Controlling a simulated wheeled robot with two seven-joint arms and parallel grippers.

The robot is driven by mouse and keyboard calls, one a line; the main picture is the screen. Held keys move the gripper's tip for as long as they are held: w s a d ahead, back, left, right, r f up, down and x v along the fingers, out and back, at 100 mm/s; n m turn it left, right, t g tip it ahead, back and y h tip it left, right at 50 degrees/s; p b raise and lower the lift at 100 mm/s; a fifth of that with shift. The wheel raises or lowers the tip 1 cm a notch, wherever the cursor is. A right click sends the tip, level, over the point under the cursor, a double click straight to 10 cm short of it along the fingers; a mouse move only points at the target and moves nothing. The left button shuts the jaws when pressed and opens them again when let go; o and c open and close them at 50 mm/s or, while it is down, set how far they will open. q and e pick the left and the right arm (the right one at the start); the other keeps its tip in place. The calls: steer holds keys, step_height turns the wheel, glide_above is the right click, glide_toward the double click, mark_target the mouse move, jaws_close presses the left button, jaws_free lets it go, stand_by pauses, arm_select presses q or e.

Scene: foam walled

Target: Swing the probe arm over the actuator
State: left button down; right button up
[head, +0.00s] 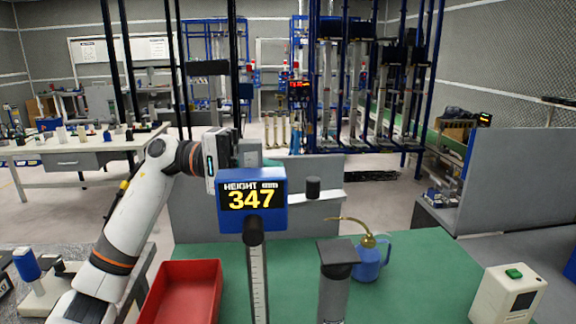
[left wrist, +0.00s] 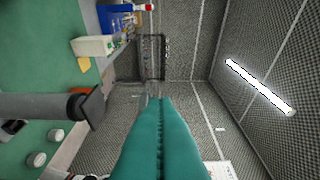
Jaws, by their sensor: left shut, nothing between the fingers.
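A height gauge with a blue display (head: 252,200) reading 347 stands on a scaled column (head: 258,285) at mid-bench. A dark rounded piece (head: 254,232) sits just below the display; I cannot tell whether it is the probe arm's end. The actuator seems to be the grey cylinder with a dark square cap (head: 338,252), upright to the right of the gauge. The capped cylinder also shows at left in the left wrist view (left wrist: 88,106). My left gripper (head: 248,154) is behind and above the display, partly hidden. Its teal fingers (left wrist: 153,102) are shut and empty. My right gripper is not visible.
A red bin (head: 182,290) is at front left on the green mat (head: 415,275). A blue oil can (head: 370,262) with a brass spout is right of the capped cylinder. A cream box with a green button (head: 508,292) is at right. A grey partition (head: 195,215) stands behind.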

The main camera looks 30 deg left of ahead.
arm_select(q)
steer(key=d, duration=0.2)
steer(key=s+d+p, duration=0.1)
steer(key=d, duration=0.2)
steer(key=shift+s+d+p, duration=0.15)
steer(key=shift+s+p, duration=0.05)
steer(key=shift+p, duration=0.1)
